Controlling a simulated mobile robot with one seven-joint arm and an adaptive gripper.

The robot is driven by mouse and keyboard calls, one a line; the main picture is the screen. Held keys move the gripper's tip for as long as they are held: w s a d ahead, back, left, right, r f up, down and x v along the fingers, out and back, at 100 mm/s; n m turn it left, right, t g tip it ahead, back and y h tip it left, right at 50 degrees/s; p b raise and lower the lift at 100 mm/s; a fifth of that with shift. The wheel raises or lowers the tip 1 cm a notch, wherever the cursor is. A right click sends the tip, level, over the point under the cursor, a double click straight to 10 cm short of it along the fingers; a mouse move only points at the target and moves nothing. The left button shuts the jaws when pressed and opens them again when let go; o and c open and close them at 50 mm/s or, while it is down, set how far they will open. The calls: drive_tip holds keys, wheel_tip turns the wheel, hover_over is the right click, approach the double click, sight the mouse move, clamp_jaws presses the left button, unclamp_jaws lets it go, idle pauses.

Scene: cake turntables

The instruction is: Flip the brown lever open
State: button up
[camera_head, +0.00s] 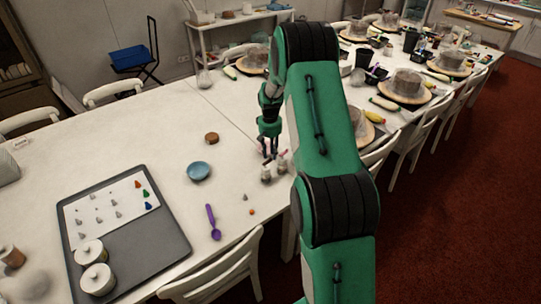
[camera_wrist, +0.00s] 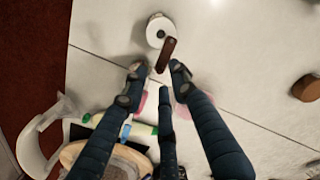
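The brown lever (camera_wrist: 167,54) sticks out from the top of a small round white object (camera_wrist: 159,31) in the wrist view. It points down in the picture, toward the gap between my fingertips. My gripper (camera_wrist: 157,71) is open, with a blue-black finger on each side and another between them lower down. Nothing is held, and the fingertips look apart from the lever. In the head view my gripper (camera_head: 269,150) points down at the table, close to small jars (camera_head: 266,173). The lever cannot be made out there.
A blue bowl (camera_head: 199,171), brown disc (camera_head: 211,138) and purple scoop (camera_head: 213,222) lie left of my gripper. A grey tray (camera_head: 165,262) holds piping tips and tins. Cake turntables (camera_head: 407,92) crowd the far right. White table (camera_head: 150,130) lies bare between bowl and tray.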

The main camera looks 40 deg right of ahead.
wheel_tip(320, 180, up, 10)
idle(0.5)
drive_tip(key=shift+r, duration=0.1)
drive_tip(key=shift+a, duration=0.1)
drive_tip(key=s+a+r+n+t, duration=0.1)
drive_tip(key=s+a+r, duration=0.6)
drive_tip(key=a+r, duration=0.45)
drive_tip(key=s+a+r+n+t, duration=0.1)
drive_tip(key=s+a+r, duration=0.5)
drive_tip(key=a+r, duration=0.55)
drive_tip(key=s+a+r+n+t, duration=0.1)
drive_tip(key=s+a, duration=0.6)
drive_tip(key=s, duration=0.6)
drive_tip(key=s+a+r+n+t, duration=0.1)
drive_tip(key=s+a+r+t, duration=0.1)
drive_tip(key=s+a, duration=0.5)
drive_tip(key=s, duration=0.6)
drive_tip(key=shift+s+a+t, duration=0.15)
drive_tip(key=shift+t, duration=0.15)
